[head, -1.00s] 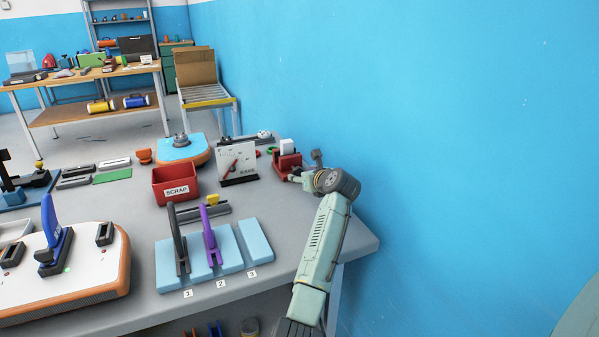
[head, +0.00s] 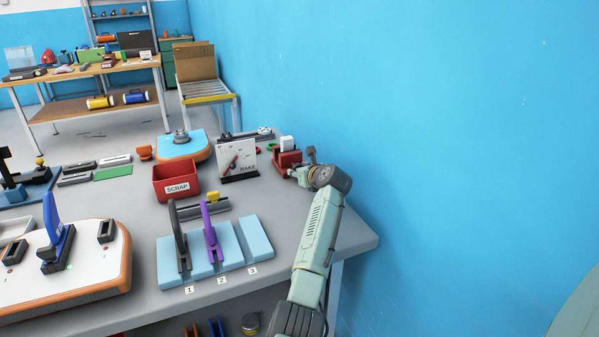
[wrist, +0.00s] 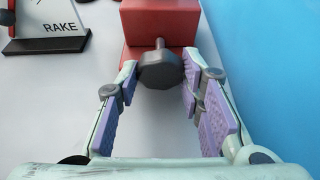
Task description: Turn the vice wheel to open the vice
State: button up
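The red vice (head: 287,159) stands at the back right of the bench, by the blue wall, with a white block (head: 287,143) at its top. In the wrist view the vice's red body (wrist: 158,22) is at the top centre, and its grey faceted wheel (wrist: 160,70) sticks out towards me on a short shaft. My gripper (wrist: 160,72) is open, its purple-padded fingers on either side of the wheel. The wheel sits between the fingertips, very close to both; I cannot tell whether they touch it. In the head view my wrist partly hides the gripper and wheel.
A white RAKE gauge board (head: 237,158) stands left of the vice. The red SCRAP bin (head: 175,183) is further left. Blue numbered slots with grey and purple levers (head: 212,240) stand nearer. The blue wall (head: 450,150) is close on the right.

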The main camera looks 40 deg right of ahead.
jog(key=c, duration=0.6)
jog(key=shift+a+n+h, duration=0.1)
jog(key=shift+n+h, duration=0.5)
jog(key=shift+n, duration=0.1)
jog(key=shift+n+h, duration=0.9)
jog(key=shift+n, duration=0.4)
jog(key=o, duration=1.1)
jog(key=shift+o, duration=0.2)
